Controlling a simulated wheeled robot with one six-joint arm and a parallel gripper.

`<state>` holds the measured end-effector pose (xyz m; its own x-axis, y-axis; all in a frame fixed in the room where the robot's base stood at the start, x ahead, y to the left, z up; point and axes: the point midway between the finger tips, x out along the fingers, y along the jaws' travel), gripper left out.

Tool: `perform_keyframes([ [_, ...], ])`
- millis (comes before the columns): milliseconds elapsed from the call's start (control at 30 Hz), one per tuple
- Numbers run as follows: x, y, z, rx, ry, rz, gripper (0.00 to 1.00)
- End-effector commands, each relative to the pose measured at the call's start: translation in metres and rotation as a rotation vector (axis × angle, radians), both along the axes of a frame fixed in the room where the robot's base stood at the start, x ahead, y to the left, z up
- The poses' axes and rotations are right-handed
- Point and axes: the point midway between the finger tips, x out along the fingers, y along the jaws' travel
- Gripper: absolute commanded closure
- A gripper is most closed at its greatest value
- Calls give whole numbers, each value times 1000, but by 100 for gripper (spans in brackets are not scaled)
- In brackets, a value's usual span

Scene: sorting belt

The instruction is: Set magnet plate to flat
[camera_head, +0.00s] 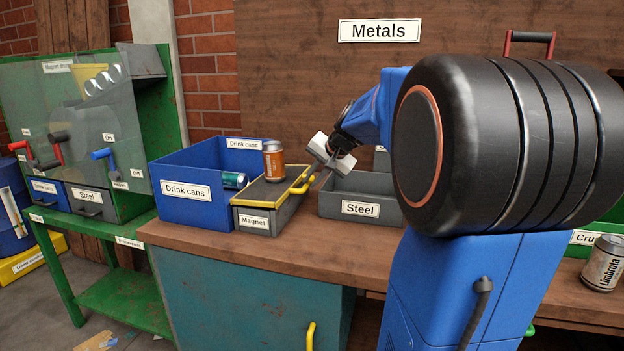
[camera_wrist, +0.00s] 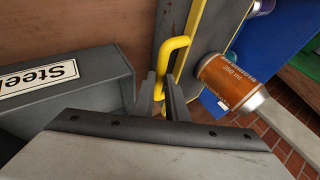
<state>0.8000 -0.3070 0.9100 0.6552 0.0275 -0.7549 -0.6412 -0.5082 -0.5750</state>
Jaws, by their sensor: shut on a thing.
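The magnet plate (camera_head: 262,196) is a dark brown panel with yellow edging on top of the grey box labelled Magnet (camera_head: 287,213). It looks about level, though a slight tilt is hard to judge. Its yellow handle (camera_head: 303,184) is on the right side and also shows in the wrist view (camera_wrist: 176,46). My gripper (camera_head: 316,180) is at this handle. In the wrist view its fingers (camera_wrist: 162,95) are shut on the handle's near end. An orange can (camera_head: 274,160) stands upright on the plate and shows beside the handle in the wrist view (camera_wrist: 232,84).
A blue Drink cans bin (camera_head: 183,210) stands left of the magnet box, with a teal can (camera_head: 234,180) at its right side. A grey Steel bin (camera_head: 360,209) is close to the right. A Limbrota can (camera_head: 605,263) stands far right. Bare wooden bench lies in front.

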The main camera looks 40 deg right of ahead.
Motion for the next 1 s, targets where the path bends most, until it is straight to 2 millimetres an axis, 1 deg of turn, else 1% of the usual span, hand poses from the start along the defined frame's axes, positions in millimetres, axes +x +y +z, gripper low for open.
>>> perform_keyframes([
  [33, -2, -1, -1, -3, 3, -1, 100],
  [67, -2, -2, 0, -3, 3, -1, 81],
  [100, -2, -1, 0, -3, 3, -1, 71],
  [133, -2, -1, 0, -3, 3, -1, 69],
  [433, -2, -1, 1, -1, 1, -1, 69],
  [567, -7, -1, 8, -2, -1, -2, 69],
  [667, -16, -2, 19, -3, -3, -3, 69],
  [1000, -61, -4, 69, -3, -2, -4, 69],
])
